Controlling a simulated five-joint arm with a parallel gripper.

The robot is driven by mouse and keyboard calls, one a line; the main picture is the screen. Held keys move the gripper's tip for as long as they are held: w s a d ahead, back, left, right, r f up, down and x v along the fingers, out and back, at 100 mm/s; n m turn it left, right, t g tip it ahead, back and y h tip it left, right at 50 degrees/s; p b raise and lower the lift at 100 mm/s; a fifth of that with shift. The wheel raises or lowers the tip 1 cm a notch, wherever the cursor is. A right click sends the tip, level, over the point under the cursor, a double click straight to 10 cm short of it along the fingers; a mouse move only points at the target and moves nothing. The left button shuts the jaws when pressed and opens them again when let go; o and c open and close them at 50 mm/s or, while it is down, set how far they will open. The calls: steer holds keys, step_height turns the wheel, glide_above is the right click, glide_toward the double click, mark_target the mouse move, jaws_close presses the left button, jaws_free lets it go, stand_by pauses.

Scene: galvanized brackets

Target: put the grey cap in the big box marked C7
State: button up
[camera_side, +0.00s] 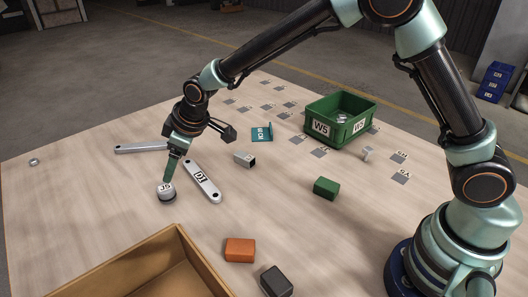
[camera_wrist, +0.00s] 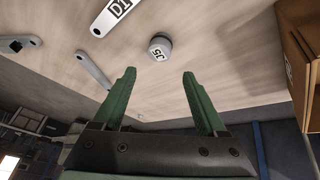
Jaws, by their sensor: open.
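The grey cap (camera_side: 166,196) is a short round piece with a dark lower edge and a marked white top. It stands on the table in the side view. In the wrist view the cap (camera_wrist: 161,49) shows a mark that looks like J5 and lies just beyond my fingertips, roughly between them. My gripper (camera_side: 170,178) points down at the cap, close to it, with open jaws; in the wrist view its two green fingers (camera_wrist: 159,76) are apart with nothing between them. A big brown box (camera_side: 175,240) is cut off at the bottom; its mark is not readable. It also shows in the wrist view (camera_wrist: 301,45).
A flat bar marked D1 (camera_side: 202,181) lies right of the cap and a plain bar (camera_side: 143,147) behind it. Orange (camera_side: 240,250), black (camera_side: 276,281) and green (camera_side: 326,188) blocks lie to the right. A green W5 crate (camera_side: 340,122) stands farther back.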

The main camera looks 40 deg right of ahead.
mark_target(166, 188)
steer(key=shift+x, duration=6.3)
steer(key=shift+r, duration=0.1)
jaws_close()
